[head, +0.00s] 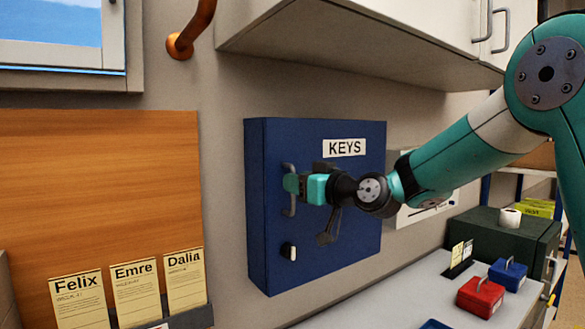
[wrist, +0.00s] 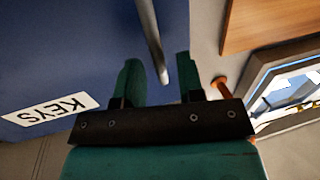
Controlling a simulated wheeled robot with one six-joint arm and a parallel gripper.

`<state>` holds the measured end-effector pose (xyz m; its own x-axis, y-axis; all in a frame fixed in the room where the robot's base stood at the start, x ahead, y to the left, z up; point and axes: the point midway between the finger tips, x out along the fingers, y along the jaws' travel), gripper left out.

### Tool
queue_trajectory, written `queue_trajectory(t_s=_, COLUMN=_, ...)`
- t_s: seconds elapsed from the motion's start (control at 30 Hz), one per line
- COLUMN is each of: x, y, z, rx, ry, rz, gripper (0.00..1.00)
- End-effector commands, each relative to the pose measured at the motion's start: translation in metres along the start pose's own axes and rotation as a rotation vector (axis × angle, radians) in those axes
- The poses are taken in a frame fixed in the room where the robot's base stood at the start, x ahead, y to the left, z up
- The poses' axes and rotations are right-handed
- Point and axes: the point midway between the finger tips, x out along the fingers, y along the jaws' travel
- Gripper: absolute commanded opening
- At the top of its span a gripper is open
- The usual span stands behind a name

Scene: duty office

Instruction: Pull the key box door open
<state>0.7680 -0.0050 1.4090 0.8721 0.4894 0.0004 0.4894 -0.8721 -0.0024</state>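The blue key box (head: 345,235) hangs on the wall with a white KEYS label (head: 344,147). Its door looks closed. A grey upright bar handle (head: 288,205) is on the left side of the door. My gripper (head: 291,184) is at the handle's middle, reaching in from the right and hiding part of it. In the wrist view the two green fingers of my gripper (wrist: 159,78) stand apart. The handle (wrist: 152,40) runs between them, nearer the right finger, with a clear gap on the left. The KEYS label also shows in the wrist view (wrist: 50,109).
A small light latch or knob (head: 289,251) is low on the door. White wall cabinets (head: 370,30) hang above. A wooden board with name cards (head: 136,290) is at left. Red (head: 480,297) and blue (head: 508,274) boxes and a dark green box (head: 500,235) stand on the counter.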

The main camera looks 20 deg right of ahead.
Motion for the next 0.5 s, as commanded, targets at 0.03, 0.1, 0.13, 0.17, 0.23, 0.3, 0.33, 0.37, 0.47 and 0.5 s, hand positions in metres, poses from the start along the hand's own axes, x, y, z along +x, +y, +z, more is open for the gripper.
queue_trajectory(t_s=0.03, x=0.007, y=0.000, z=-0.003, rx=0.001, ry=-0.001, rz=-0.001, gripper=0.35)
queue_trajectory(t_s=0.1, x=0.014, y=0.000, z=-0.002, rx=0.001, ry=-0.002, rz=-0.001, gripper=0.35)
queue_trajectory(t_s=0.13, x=0.016, y=0.000, z=-0.001, rx=0.001, ry=-0.002, rz=-0.001, gripper=0.35)
queue_trajectory(t_s=0.17, x=0.017, y=0.000, z=-0.001, rx=0.001, ry=-0.001, rz=-0.001, gripper=0.35)
queue_trajectory(t_s=0.23, x=0.020, y=0.000, z=-0.001, rx=0.000, ry=-0.001, rz=0.000, gripper=0.35)
queue_trajectory(t_s=0.3, x=0.021, y=0.000, z=0.000, rx=0.000, ry=0.000, rz=0.000, gripper=0.35)
queue_trajectory(t_s=0.33, x=0.021, y=0.000, z=0.000, rx=0.000, ry=0.000, rz=0.001, gripper=0.35)
queue_trajectory(t_s=0.37, x=0.021, y=0.000, z=0.001, rx=0.000, ry=0.000, rz=0.001, gripper=0.35)
queue_trajectory(t_s=0.47, x=0.021, y=0.000, z=0.001, rx=0.000, ry=0.000, rz=0.001, gripper=0.35)
queue_trajectory(t_s=0.5, x=0.021, y=0.000, z=0.001, rx=0.000, ry=0.000, rz=0.001, gripper=0.35)
